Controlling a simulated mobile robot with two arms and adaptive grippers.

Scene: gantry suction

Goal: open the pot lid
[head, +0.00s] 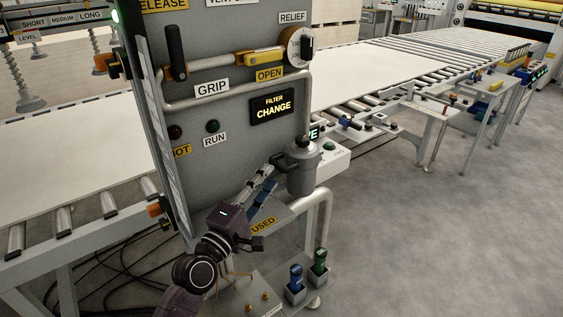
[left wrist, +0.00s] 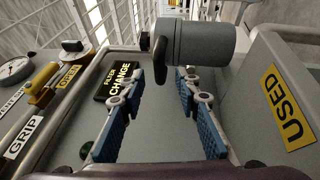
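The grey cylindrical pot (head: 302,178) stands upright on the right side of the panel, beside the lit "filter change" sign. Its grey lid (head: 302,153) is on top, with a dark knob above it. In the left wrist view the pot (left wrist: 208,42) lies sideways across the top, with a dark handle (left wrist: 163,58) at its lid end. My left gripper (head: 270,180) is just left of the pot. In the left wrist view my left gripper (left wrist: 160,88) is open, its blue-padded fingers apart with nothing between them. My right gripper is not in view.
The grey panel (head: 225,105) stands close behind my left arm. A bin marked "USED" (left wrist: 258,100) is below the pot. Blue (head: 296,284) and green (head: 320,262) cartridges stand in holders lower right. A roller conveyor (head: 375,75) runs behind; floor at right is clear.

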